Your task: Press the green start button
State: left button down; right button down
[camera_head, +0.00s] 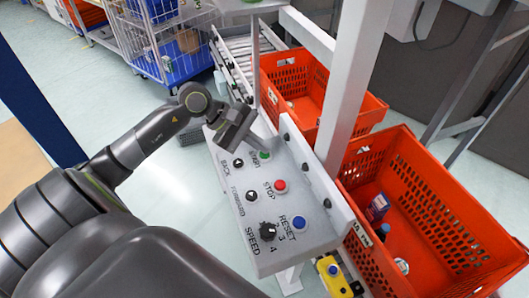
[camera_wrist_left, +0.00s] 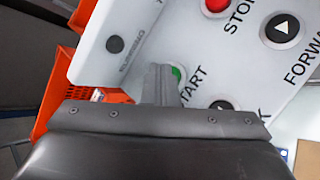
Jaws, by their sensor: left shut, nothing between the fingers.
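The green start button (camera_head: 264,155) sits at the far end of a light grey control panel (camera_head: 262,218), beside the START label. My left gripper (camera_head: 253,143) is shut and empty, with its fingertips right at the button. In the left wrist view the closed fingers (camera_wrist_left: 160,84) cover part of the green button (camera_wrist_left: 177,75). I cannot tell whether they touch it. My right gripper is not in view.
The panel also has a red stop button (camera_head: 280,186), a blue reset button (camera_head: 299,223), black buttons and a speed knob (camera_head: 267,231). A white post (camera_head: 354,75) rises to the right. Orange totes (camera_head: 449,228) stand beyond it.

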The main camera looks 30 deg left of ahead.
aim_at(260, 153)
pick_arm(q)
jog(key=shift+f+b, duration=0.2)
jog(key=shift+b, duration=0.1)
jog(key=shift+r, duration=0.1)
dwell(0.4)
jog(key=shift+r, duration=0.8)
jog(key=shift+r+p, duration=1.1)
jog(key=shift+r, duration=1.4)
